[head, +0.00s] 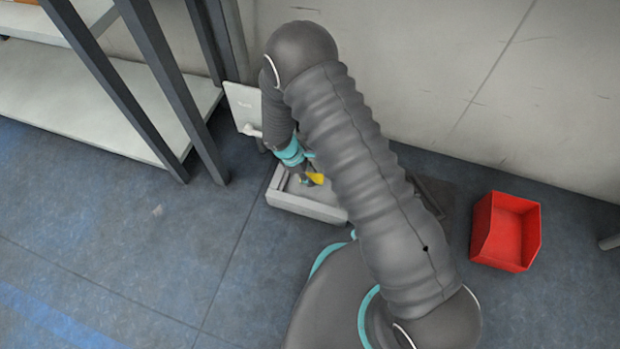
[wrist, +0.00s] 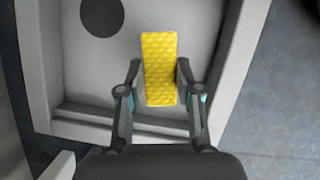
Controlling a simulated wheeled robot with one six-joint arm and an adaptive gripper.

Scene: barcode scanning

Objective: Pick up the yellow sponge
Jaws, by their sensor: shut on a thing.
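The yellow sponge (wrist: 160,68) is a bright, textured, upright-looking block between the fingers of my gripper (wrist: 159,80) in the wrist view. The fingers press on its two long sides, so the gripper is shut on it. My arm hides part of the tray there. I cannot tell whether the sponge touches the tray floor.
The tray floor has a dark round hole (wrist: 102,16). A red bin (head: 506,232) stands on the blue floor at the right. A shelf with dark posts (head: 170,90) stands at the left. A white panel (head: 243,108) is behind the tray. The floor at the left front is clear.

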